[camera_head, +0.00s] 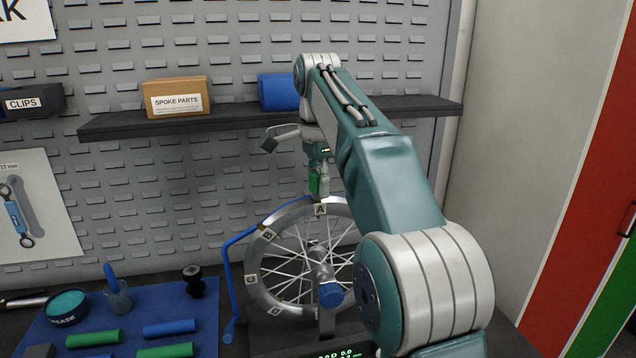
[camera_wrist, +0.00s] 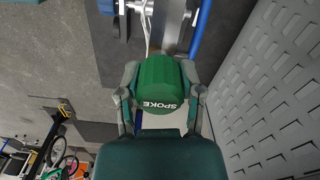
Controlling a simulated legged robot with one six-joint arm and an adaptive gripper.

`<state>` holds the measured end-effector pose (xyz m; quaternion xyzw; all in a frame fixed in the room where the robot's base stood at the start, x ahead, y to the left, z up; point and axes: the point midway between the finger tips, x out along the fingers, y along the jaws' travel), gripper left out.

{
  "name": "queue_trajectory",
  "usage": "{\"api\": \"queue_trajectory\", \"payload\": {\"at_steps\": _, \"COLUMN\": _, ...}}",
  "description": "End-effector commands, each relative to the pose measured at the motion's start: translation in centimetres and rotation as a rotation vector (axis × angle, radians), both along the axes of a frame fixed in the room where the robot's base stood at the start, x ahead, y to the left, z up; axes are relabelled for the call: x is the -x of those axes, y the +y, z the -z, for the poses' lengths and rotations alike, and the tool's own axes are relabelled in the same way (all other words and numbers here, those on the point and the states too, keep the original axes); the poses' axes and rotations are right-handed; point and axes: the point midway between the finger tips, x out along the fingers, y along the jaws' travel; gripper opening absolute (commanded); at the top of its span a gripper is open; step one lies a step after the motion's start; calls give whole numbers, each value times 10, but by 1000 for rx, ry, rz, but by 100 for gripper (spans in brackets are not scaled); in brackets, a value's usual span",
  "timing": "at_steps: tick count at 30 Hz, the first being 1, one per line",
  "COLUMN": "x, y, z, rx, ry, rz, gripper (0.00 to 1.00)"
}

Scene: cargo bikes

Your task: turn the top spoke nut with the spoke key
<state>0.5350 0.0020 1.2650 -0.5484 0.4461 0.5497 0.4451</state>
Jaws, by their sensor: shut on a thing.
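A spoked wheel (camera_head: 252,262) stands in a blue-armed stand (camera_head: 227,262) on the bench. Tag A (camera_head: 320,210) sits at the top of its rim, with other lettered tags down the left side. My gripper (camera_head: 319,178) is above the top of the rim, pointing down, shut on a green spoke key (camera_head: 323,184). In the wrist view the key (camera_wrist: 160,84), marked SPOKE, sits between both fingers. Its lower end is close to the rim by tag A. I cannot tell whether it touches the nut, which is hidden.
A dark shelf (camera_head: 250,114) behind holds a SPOKE PARTS box (camera_head: 176,97) and a blue item (camera_head: 278,92). A blue mat (camera_head: 203,312) at lower left carries green and blue handles, a grease tub (camera_head: 67,308) and a cup (camera_head: 117,299).

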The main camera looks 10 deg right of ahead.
Motion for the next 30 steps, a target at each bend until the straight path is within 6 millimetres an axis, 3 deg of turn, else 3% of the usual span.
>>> {"api": "queue_trajectory", "payload": {"at_steps": 4, "x": -1, "y": 0, "z": 4, "rx": 1, "ry": 12, "rz": 107, "gripper": 0}}
{"api": "queue_trajectory", "payload": {"at_steps": 14, "x": -1, "y": 0, "z": 4, "rx": 1, "ry": 11, "rz": 135, "gripper": 0}}
{"api": "queue_trajectory", "payload": {"at_steps": 30, "x": -1, "y": 0, "z": 4, "rx": 3, "ry": 9, "rz": 669, "gripper": 0}}
